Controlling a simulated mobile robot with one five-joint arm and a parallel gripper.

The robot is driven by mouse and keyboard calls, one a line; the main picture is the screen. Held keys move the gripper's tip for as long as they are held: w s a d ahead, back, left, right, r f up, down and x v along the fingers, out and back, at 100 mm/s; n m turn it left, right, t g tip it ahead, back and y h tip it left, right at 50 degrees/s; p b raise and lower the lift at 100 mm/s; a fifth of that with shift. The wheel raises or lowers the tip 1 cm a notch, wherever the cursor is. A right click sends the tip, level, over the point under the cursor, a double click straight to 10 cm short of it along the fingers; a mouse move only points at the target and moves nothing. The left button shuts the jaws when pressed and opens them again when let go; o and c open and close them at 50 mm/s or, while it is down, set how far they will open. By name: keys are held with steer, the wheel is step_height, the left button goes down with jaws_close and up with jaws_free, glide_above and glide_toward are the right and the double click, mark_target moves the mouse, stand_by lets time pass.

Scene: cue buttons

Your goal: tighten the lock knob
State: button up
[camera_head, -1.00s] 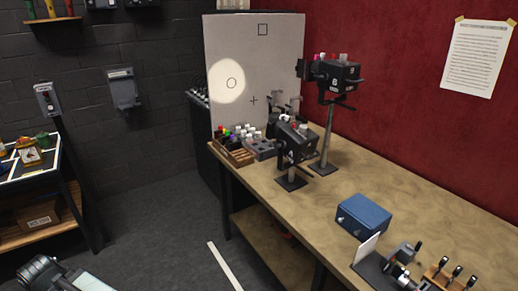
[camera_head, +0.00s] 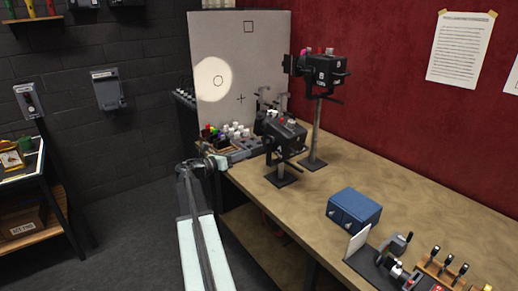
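Two black spot lamps on stands are on the workbench: a front lamp (camera_head: 283,133) on a short post and a taller rear lamp (camera_head: 322,70). Small knobs and dark handles show on them, but I cannot tell which is the lock knob. A pale board (camera_head: 240,60) behind them carries a square, a circle and a cross, with a bright light spot around the circle. My gripper (camera_head: 216,163) is by the bench's left end, left of the front lamp and apart from it. Its fingers are too small to tell open from shut.
A crate of coloured knobs (camera_head: 222,146) sits close to my gripper. A blue box (camera_head: 354,209) and a row of levers (camera_head: 450,268) are on the workbench (camera_head: 410,190). Bare bench lies between the front lamp and the blue box. A side table (camera_head: 25,208) stands left.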

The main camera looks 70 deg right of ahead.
mark_target(263, 144)
steer(key=shift+n, duration=0.3)
steer(key=x, duration=0.6)
steer(key=r+x, duration=0.1)
steer(key=x, duration=0.2)
steer(key=shift+s+r, duration=0.1)
steer(key=shift+s, duration=0.2)
steer(key=shift+c, duration=0.3)
jaws_close()
